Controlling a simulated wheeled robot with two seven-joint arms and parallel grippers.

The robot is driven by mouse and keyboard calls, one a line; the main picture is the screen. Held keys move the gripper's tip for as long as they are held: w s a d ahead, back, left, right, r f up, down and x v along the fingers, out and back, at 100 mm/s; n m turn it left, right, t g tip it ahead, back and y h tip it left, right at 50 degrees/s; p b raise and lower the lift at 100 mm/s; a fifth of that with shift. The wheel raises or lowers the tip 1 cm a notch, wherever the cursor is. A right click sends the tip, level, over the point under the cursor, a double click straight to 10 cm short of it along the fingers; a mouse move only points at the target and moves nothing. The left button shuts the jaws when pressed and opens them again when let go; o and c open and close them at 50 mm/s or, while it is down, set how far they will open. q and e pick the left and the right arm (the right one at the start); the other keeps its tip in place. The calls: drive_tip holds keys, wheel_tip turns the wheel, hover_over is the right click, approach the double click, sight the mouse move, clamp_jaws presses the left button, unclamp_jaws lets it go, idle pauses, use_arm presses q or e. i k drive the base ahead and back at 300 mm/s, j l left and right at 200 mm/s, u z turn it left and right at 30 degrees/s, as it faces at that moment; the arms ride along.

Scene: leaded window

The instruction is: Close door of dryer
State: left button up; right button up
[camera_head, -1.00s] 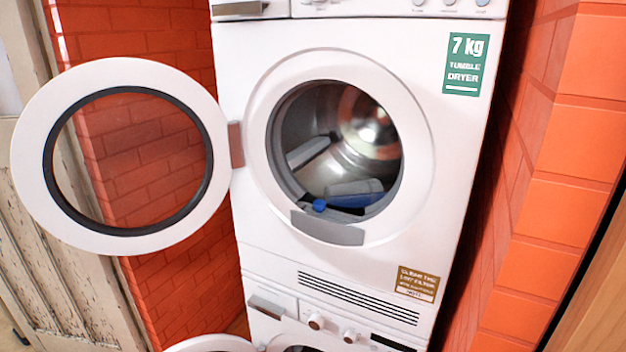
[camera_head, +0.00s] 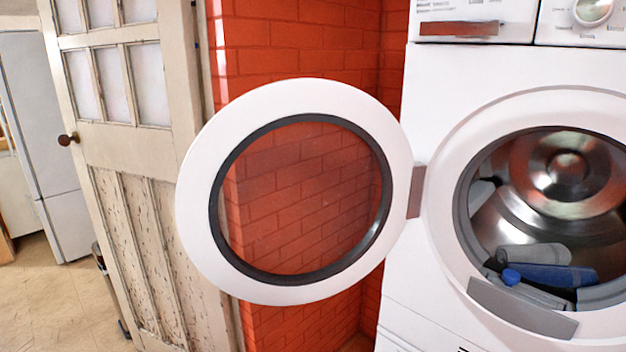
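The dryer (camera_head: 405,270) is a white front-loader at the right of the head view. Its round door (camera_head: 203,215), a white ring with a dark inner rim around clear glass, stands wide open to the left. A hinge (camera_head: 416,190) joins the door to the body at the door's right edge. The drum opening (camera_head: 548,215) is uncovered. Inside it lie blue and grey items (camera_head: 560,275) that I cannot make out clearly. Neither of my grippers is in view.
A brick wall (camera_head: 290,45) in orange-red stands behind the door. To its left is a worn cream door (camera_head: 125,150) with a brown knob (camera_head: 68,139). Bare floor (camera_head: 50,300) shows at the lower left, with a pale cabinet (camera_head: 62,180) beyond.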

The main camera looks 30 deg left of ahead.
sight(266, 108)
drive_tip(key=i+j+z, duration=0.1)
drive_tip(key=j+z, duration=0.15)
drive_tip(key=j, duration=0.2)
drive_tip(key=j+z, duration=0.25)
drive_tip(key=j, duration=0.2)
drive_tip(key=j+z, duration=0.25)
drive_tip(key=j, duration=0.25)
drive_tip(key=j+z, duration=0.25)
drive_tip(key=j, duration=0.2)
drive_tip(key=k+j+z, duration=0.1)
drive_tip(key=j+z, duration=0.15)
drive_tip(key=j, duration=0.2)
drive_tip(key=k+j+z, duration=0.1)
drive_tip(key=j+z, duration=0.15)
drive_tip(key=j, duration=0.2)
drive_tip(key=k+j+z, duration=0.25)
drive_tip(key=j, duration=0.2)
drive_tip(key=j+z, duration=0.1)
drive_tip(key=j, duration=0.25)
drive_tip(key=k+j+z, duration=0.1)
drive_tip(key=j, duration=0.2)
drive_tip(key=k, duration=0.05)
